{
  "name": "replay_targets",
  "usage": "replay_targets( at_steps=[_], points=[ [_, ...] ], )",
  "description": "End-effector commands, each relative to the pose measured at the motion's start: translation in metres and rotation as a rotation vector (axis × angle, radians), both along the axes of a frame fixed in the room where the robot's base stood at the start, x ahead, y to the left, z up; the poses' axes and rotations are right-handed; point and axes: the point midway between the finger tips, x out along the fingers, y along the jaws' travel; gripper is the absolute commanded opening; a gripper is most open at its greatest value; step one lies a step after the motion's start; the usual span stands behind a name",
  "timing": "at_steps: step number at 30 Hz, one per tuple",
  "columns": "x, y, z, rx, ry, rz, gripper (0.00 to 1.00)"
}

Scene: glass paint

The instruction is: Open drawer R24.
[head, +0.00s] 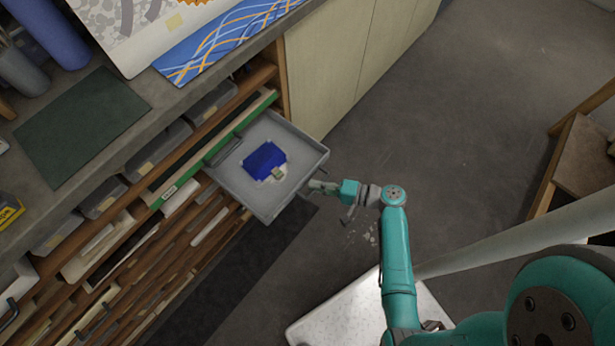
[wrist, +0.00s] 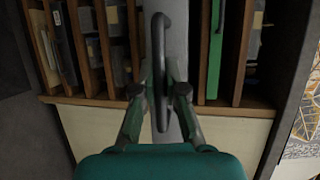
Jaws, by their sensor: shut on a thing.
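A grey drawer (head: 244,187) stands pulled out of the cabinet, with a blue item and a small pale tag inside. I cannot read its number. My gripper (head: 315,188) is at the drawer's outer front. In the wrist view, a dark bar handle (wrist: 163,35) runs up the grey drawer front (wrist: 181,45). The fingers of my gripper (wrist: 161,95) are shut on the handle, one on each side. In the head view the handle is hidden by my gripper.
A green-edged drawer or board (head: 175,181) sits beside the open drawer. Several shelves with grey bins (head: 160,148) line the cabinet below the worktop (head: 70,163). Pale cabinet doors (head: 335,65) stand beyond. The floor (head: 440,130) to the right is clear, with a brown stool (head: 585,165) at far right.

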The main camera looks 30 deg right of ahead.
Motion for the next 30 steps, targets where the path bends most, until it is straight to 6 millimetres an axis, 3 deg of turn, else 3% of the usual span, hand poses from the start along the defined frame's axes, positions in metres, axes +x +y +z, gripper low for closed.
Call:
replay_targets(
  at_steps=[16, 17, 19, 30],
  points=[
    [-0.0088, -0.0027, -0.0005, 0.000, 0.001, 0.001, 0.00],
    [-0.0088, -0.0027, -0.0005, 0.000, 0.001, 0.001, 0.18],
    [-0.0088, -0.0027, -0.0005, 0.000, 0.001, 0.001, 0.36],
    [-0.0084, -0.0029, -0.0002, -0.001, 0.000, 0.000, 0.37]
  ],
)
